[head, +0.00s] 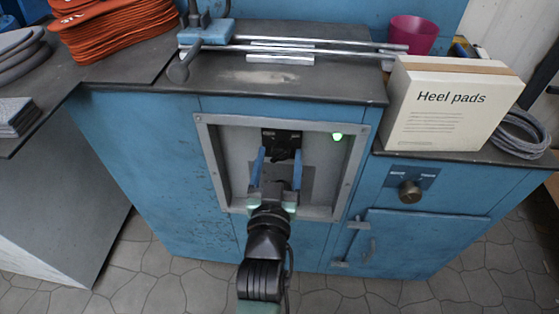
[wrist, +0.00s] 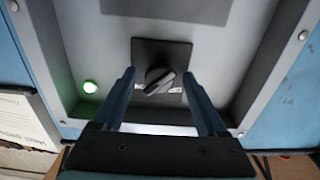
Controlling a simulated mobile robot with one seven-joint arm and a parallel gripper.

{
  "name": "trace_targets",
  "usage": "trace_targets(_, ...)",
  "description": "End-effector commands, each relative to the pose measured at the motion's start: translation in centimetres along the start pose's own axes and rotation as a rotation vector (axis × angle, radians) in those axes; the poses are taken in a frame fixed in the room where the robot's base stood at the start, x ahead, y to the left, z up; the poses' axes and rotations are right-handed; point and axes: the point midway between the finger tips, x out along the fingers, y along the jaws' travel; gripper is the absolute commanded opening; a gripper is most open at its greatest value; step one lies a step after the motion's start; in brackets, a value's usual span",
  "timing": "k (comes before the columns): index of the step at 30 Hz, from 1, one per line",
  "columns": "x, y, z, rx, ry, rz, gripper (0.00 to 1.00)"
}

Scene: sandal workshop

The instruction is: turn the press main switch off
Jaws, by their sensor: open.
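The press main switch is a black rotary knob (wrist: 159,80) on a dark square plate (wrist: 146,50), in a grey recessed panel on the blue press cabinet. In the wrist view its handle lies slanted, with small pale marks beside it that I cannot read. In the head view the switch plate (head: 282,137) is partly hidden by my gripper. My gripper (head: 276,152) is open, with its two blue fingers pointing at the panel. In the wrist view the fingertips (wrist: 159,75) stand on either side of the knob, with gaps. A green lamp (head: 337,136) is lit beside the switch.
A raised grey frame (head: 212,160) surrounds the recess. Above it is a dark worktop (head: 340,88) with metal rods. A Heel pads box (head: 440,110) stands at the right, above a cabinet door (head: 420,240) with handles. Orange soles (head: 110,40) are stacked at upper left.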

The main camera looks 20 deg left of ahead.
Motion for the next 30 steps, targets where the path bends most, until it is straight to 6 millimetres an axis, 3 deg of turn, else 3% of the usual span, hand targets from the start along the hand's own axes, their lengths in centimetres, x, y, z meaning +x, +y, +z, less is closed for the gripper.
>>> trace_targets(10,0.33,0.04,0.03,0.0,-0.002,0.001,0.74)
trace_targets(22,0.3,0.04,0.01,0.0,-0.001,0.001,0.02)
trace_targets(30,0.3,0.03,-0.05,-0.016,-0.001,0.001,0.0)
